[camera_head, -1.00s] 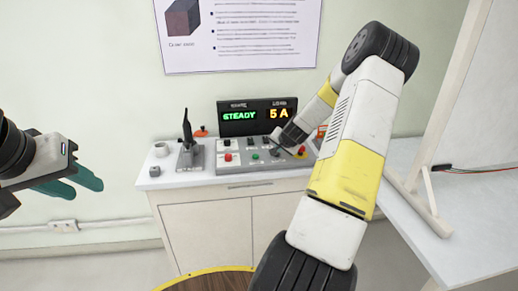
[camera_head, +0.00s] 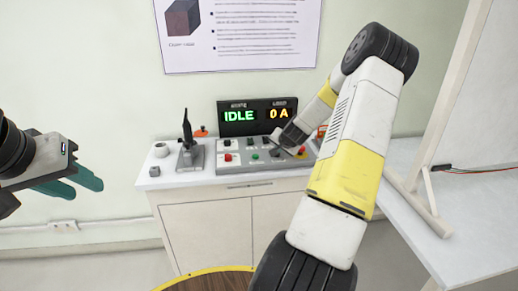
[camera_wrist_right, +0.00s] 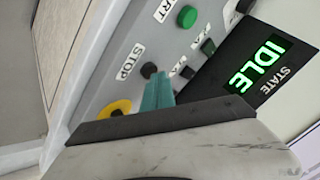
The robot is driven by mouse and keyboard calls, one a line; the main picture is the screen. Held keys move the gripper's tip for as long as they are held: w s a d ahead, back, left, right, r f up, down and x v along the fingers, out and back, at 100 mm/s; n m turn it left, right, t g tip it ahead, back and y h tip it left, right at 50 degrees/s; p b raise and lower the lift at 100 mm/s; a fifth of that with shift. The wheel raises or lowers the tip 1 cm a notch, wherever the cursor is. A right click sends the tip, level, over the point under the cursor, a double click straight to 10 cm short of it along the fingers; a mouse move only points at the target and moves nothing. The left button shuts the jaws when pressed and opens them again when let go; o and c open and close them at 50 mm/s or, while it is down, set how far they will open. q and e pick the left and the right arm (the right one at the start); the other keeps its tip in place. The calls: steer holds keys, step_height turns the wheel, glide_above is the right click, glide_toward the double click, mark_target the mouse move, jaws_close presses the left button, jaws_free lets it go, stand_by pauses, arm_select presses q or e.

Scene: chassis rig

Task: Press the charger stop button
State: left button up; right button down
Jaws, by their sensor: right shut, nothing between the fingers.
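The charger control panel (camera_head: 240,164) stands on the cabinet. Its display (camera_head: 257,116) reads IDLE and 0 A. In the right wrist view, a dark round stop button (camera_wrist_right: 148,70) sits beside the printed word STOP. My right gripper (camera_wrist_right: 157,84) is shut and empty, its teal fingertips right at that button; I cannot tell whether they touch it. In the head view my right arm reaches to the panel's right part and its fingertips are hard to make out. My left gripper (camera_head: 87,186) is open and empty at the left, away from the cabinet.
A green start button (camera_wrist_right: 187,16) and a yellow-ringed emergency button (camera_wrist_right: 116,108) flank the stop button. A red button (camera_head: 228,157) is at the panel's left.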

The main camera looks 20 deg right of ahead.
steer(key=shift+r, duration=0.7)
steer(key=shift+r, duration=2.5)
